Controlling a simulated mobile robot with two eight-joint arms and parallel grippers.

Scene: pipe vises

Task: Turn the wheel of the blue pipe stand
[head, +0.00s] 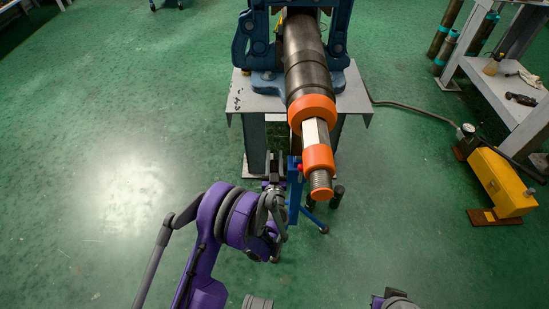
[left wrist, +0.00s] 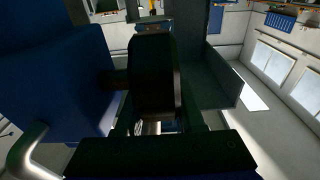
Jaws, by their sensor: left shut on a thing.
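The blue pipe stand (head: 294,190) stands on the floor under the near end of a dark pipe (head: 307,70) with orange collars. My left gripper (head: 276,166) is at the left side of the stand's upright, just left of the pipe end. In the left wrist view a dark, thick wheel (left wrist: 155,80) sits on a short shaft beside a blue body (left wrist: 55,75). The left gripper is shut on this wheel. In the head view the wheel is hidden by the gripper. My right gripper is not in view.
A large blue vise (head: 256,45) on a grey table (head: 245,100) holds the pipe behind the stand. A yellow box-shaped machine (head: 503,182) with a hose stands at the right, near a grey workbench (head: 490,85). The green floor at the left is clear.

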